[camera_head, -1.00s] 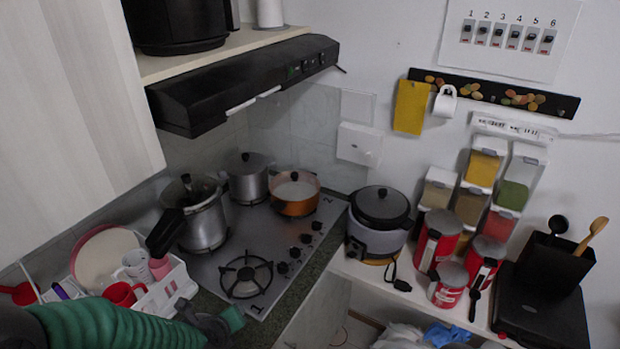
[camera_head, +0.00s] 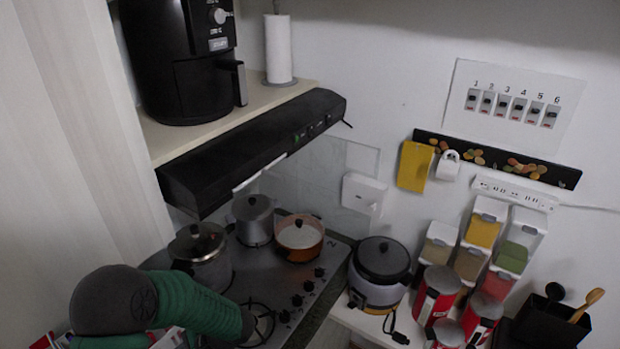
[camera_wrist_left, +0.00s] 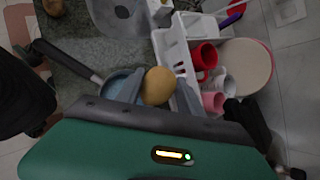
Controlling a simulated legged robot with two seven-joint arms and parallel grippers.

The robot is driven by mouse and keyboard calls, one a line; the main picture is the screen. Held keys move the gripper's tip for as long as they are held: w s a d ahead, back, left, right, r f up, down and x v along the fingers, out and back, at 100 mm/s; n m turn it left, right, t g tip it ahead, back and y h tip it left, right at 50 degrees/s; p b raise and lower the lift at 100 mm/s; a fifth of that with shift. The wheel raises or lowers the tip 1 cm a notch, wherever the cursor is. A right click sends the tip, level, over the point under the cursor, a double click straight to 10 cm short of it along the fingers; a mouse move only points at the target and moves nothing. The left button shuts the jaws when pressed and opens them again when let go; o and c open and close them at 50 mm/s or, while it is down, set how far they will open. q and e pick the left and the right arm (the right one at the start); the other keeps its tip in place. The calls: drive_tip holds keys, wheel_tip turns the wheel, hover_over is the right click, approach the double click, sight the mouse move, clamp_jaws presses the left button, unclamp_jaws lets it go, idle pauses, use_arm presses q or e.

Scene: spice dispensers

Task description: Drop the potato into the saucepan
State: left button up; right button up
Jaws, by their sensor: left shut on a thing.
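My left gripper (camera_wrist_left: 158,92) is shut on a round, yellow-brown potato (camera_wrist_left: 157,86) in the left wrist view. A saucepan (camera_wrist_left: 114,82) with a bluish inside and a dark handle shows just left of the potato there. The gripper's left finger and body cover part of the pan. I cannot tell how high the potato is above it. In the head view my green left arm (camera_head: 190,305) reaches in from the lower left, and its fingers, the potato and the saucepan are not visible there. My right gripper is not in view.
A white dish rack (camera_wrist_left: 172,45) with red and pink cups and a plate stands right of the potato. A lidded pot (camera_head: 200,262), a silver pot (camera_head: 252,222) and an orange pot (camera_head: 299,240) stand on the stove. The range hood (camera_head: 250,150) overhangs it. Another brown round item (camera_wrist_left: 53,7) lies at the top left.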

use_arm(q)
wheel_tip(320, 180, down, 4)
drive_tip(key=b, duration=0.2)
drive_tip(key=shift+w+f+b, duration=0.1)
drive_tip(key=shift+f+b, duration=0.15)
drive_tip(key=shift+b, duration=0.1)
drive_tip(key=shift+a+f, duration=0.25)
drive_tip(key=shift+f, duration=0.05)
drive_tip(key=o, duration=1.1)
drive_tip(key=shift+c, duration=0.2)
drive_tip(key=o, duration=0.4)
drive_tip(key=shift+d, duration=0.15)
drive_tip(key=shift+o, duration=0.2)
drive_tip(key=shift+d, duration=0.1)
drive_tip(key=shift+r, duration=0.15)
